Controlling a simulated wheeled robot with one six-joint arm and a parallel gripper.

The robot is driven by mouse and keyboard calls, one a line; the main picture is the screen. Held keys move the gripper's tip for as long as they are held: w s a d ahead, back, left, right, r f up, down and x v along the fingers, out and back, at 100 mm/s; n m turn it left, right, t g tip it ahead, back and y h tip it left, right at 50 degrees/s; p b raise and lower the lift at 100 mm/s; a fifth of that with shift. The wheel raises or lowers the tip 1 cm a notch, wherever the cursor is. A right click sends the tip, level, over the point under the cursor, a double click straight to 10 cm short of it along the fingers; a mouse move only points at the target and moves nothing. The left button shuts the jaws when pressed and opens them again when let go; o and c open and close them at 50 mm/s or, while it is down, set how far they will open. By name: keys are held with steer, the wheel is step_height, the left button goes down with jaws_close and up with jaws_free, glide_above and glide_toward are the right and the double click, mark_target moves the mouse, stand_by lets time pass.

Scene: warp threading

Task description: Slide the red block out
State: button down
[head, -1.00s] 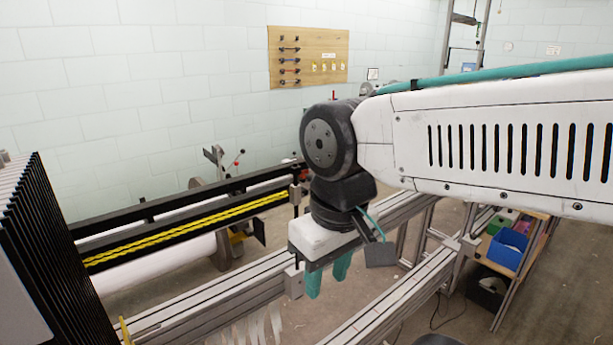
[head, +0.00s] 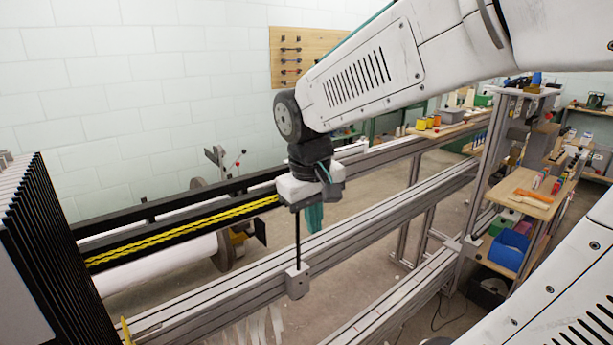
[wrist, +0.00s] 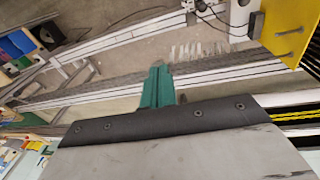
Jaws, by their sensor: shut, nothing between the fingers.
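I see no red block for certain now. The right end of the black beam (head: 180,207), where a small red part showed earlier, is covered by my arm and gripper. My gripper (head: 314,218) has teal fingers pointing down, shut and empty, above the grey metal rails and beside that beam end. In the wrist view the fingers (wrist: 157,88) are together with nothing between them.
A yellow twisted cord (head: 185,231) runs along the beam. A grey block (head: 297,282) with an upright rod sits on the near rail (head: 235,290). Black plates (head: 62,250) stand at left. A shelf with blue bins (head: 509,247) is at right.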

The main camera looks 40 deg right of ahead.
steer(key=w+d+r+n+t+h, duration=0.1)
steer(key=w+d, duration=0.4)
steer(key=w, duration=0.5)
steer(key=w+d+r+n+t+h, duration=0.1)
steer(key=w+d+r+t, duration=0.2)
steer(key=w, duration=0.7)
steer(key=shift+d+r+h, duration=0.2)
steer(key=shift+d+h, duration=0.2)
steer(key=shift+d, duration=0.8)
steer(key=shift+f, duration=0.1)
steer(key=w+d+f, duration=0.5)
steer(key=d+f, duration=0.2)
steer(key=f, duration=0.2)
steer(key=shift+d, duration=0.15)
